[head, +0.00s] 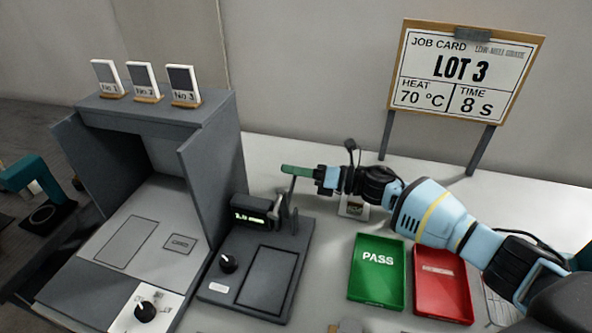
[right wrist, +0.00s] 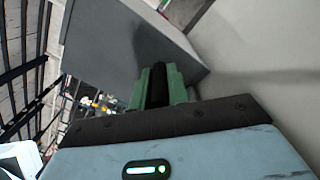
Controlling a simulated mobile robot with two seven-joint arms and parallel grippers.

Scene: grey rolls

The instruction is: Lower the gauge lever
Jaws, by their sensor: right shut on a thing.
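The gauge (head: 270,262) is a dark grey unit with a lit green display, a black knob and a flat plate. Its lever (head: 292,192) rises at the back right, beside the display. My right gripper (head: 290,170) comes in from the right, with its green fingers at the lever's upper end. It is shut on the lever, which stands raised. In the right wrist view, a dark piece (right wrist: 158,85) sits between the green fingers. The fingers hide the lever's top in the head view.
A large grey press-like machine (head: 215,155) stands left of the gauge, with numbered cards on top. A green PASS tray (head: 364,293) and a red tray (head: 440,309) lie right of the gauge.

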